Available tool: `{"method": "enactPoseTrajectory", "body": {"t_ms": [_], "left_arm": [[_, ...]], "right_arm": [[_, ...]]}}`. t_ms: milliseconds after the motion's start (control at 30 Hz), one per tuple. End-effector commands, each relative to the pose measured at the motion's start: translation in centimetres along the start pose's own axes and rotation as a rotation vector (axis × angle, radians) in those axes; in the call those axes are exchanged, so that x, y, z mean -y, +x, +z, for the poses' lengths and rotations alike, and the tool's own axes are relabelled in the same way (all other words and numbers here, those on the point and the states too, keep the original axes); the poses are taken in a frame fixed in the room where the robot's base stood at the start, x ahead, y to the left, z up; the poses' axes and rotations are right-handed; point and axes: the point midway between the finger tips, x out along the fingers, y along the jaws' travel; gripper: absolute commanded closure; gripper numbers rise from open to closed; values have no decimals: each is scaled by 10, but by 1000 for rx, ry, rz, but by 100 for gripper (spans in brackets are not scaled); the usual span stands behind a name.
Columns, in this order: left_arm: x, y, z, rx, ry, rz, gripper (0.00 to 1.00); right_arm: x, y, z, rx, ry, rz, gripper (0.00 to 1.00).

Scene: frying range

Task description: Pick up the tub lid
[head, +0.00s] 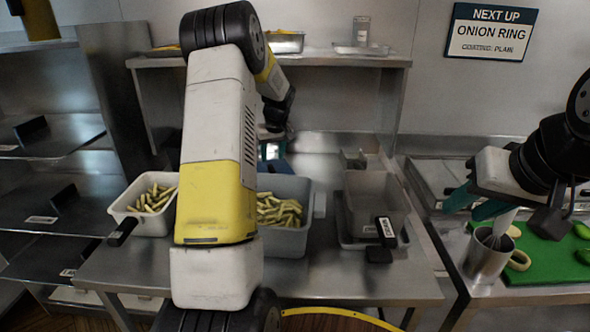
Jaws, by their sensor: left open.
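My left arm rises through the middle of the head view and bends down behind itself. My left gripper (271,151) is open above the back of the grey tub (311,190), largely hidden by the arm. A small blue patch (282,167) shows just below it, behind the tub; I cannot tell whether it is the tub lid. The grey tub holds yellow fries and is partly covered by my arm. My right gripper (477,204), with teal fingers, is at the right, above a steel jug (487,257) with a whisk (504,222); whether it grips the whisk is unclear.
A white tub (127,207) of fries stands left on the steel table (330,280). A clear grey container (374,205) stands right of the grey tub. A shelf (345,62) spans the back. A green board (550,262) lies at the right. The table's front is clear.

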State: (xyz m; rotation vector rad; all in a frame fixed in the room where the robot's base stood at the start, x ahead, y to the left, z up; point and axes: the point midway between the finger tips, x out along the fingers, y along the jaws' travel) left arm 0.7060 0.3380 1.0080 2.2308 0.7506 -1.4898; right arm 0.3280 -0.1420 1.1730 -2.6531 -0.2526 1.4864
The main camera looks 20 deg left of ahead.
Motion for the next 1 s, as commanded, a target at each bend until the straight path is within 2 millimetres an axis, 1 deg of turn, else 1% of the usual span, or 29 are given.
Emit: {"method": "enactPoseTrajectory", "body": {"t_ms": [33,167,300,433,533,767,900,967,1000], "left_arm": [[0,7,0,2,0,-1,56],[0,21,1,1,1,0,56],[-3,43,2,3,2,-1,56],[-3,59,2,2,2,0,56],[-4,65,1,1,2,0,56],[-4,66,1,0,2,1,56],[-4,65,1,0,2,1,84],[-4,65,1,0,2,1,96],[-4,65,1,0,2,1,100]], "right_arm": [[0,0,0,0,0,0,64],[0,0,0,0,0,0,64],[0,0,0,0,0,0,64],[0,0,0,0,0,0,64],[0,0,0,0,0,0,64],[0,0,0,0,0,0,64],[0,0,0,0,0,0,64],[0,0,0,0,0,0,64],[0,0,0,0,0,0,64]]}}
